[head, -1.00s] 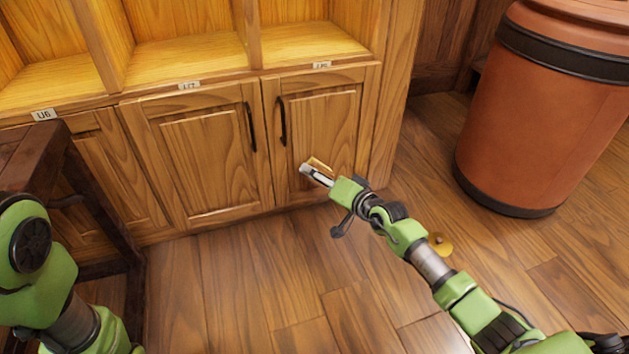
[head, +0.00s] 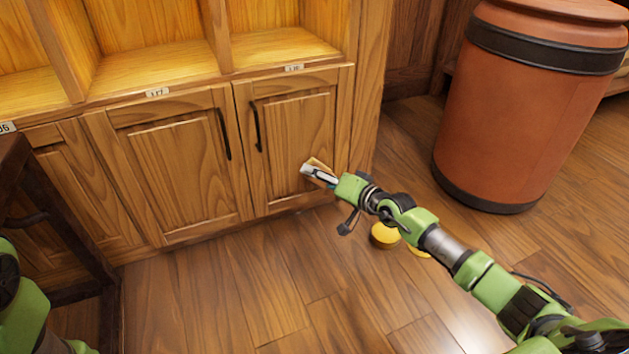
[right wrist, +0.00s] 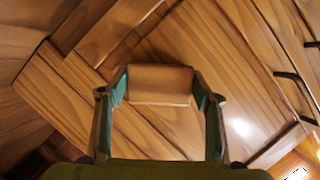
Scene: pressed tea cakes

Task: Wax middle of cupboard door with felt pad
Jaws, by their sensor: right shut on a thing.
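The wooden cupboard door (head: 285,120) on the right of the pair is shut and has a dark upright handle at its left. My right gripper (head: 318,173) is shut on a tan felt pad (head: 319,163), in front of the lower right part of this door. In the right wrist view the felt pad (right wrist: 160,85) sits between the two fingers, with door wood (right wrist: 215,75) behind it. I cannot tell whether the pad touches the door. My left arm shows at the lower left, but its gripper is out of view.
A yellow round tin (head: 384,236) stands on the floor, partly beside my right arm, with another yellow piece near it. A large terracotta barrel (head: 530,110) stands to the right. A dark wooden table (head: 60,215) is at the left. Open shelves (head: 150,65) sit above the doors.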

